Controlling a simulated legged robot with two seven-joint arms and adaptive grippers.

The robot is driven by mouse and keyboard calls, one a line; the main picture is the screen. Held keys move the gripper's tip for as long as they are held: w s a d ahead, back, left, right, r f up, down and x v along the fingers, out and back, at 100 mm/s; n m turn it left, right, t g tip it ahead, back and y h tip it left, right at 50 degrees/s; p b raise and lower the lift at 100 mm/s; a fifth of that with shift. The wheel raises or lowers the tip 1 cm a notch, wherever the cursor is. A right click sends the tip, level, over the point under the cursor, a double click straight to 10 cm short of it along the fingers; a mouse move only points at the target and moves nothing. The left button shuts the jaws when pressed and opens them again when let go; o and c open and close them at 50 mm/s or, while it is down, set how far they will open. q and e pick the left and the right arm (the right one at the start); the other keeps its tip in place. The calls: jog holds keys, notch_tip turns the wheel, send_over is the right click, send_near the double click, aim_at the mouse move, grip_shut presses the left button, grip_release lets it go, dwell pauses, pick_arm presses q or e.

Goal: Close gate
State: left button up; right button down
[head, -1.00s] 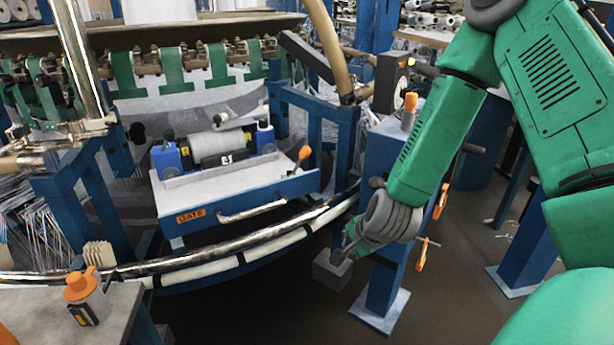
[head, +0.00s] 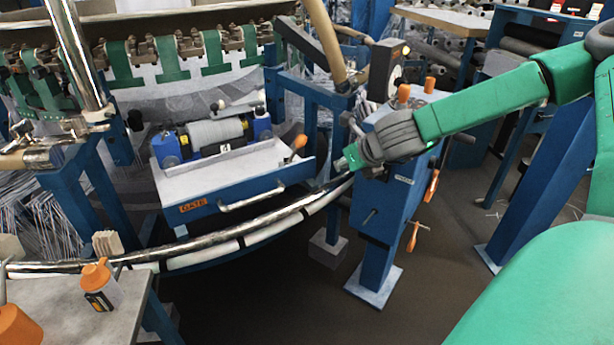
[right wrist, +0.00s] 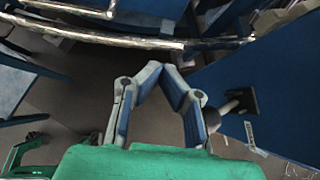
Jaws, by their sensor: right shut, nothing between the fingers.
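The gate is a blue tray-like panel with an orange GATE label (head: 193,206) and a silver handle (head: 252,196) on its front. It carries a grey roller (head: 217,133) between blue blocks and sits behind the curved metal rail in the head view. My right gripper (head: 343,164) is at the right end of that rail, to the right of the gate and apart from its handle. In the right wrist view the fingers (right wrist: 166,68) meet at their tips, with nothing between them. My left gripper is not in view.
The curved rail (head: 290,208) runs in front of the gate. A blue post box with orange knobs (head: 404,190) stands just beside my right gripper. The floor in the middle is clear.

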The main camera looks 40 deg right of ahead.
jog(key=w+d+f+b, duration=0.2)
jog(key=w+f+b, duration=0.1)
jog(key=w+f, duration=0.15)
jog(key=b, duration=0.4)
send_near(305, 174)
jog(key=x, duration=0.4)
jog(key=s+f+x, duration=0.1)
jog(key=x, duration=0.1)
jog(key=shift+w+d+f, duration=0.1)
jog(key=shift+w+d, duration=0.05)
jog(key=shift+d, duration=0.05)
jog(key=shift+w+d, duration=0.1)
jog(key=shift+w, duration=0.55)
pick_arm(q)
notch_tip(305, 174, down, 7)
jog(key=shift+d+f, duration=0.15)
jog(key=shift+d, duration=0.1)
pick_arm(e)
jog(key=shift+a+r, duration=0.25)
jog(key=shift+a, duration=0.1)
jog(key=shift+w+d, duration=0.1)
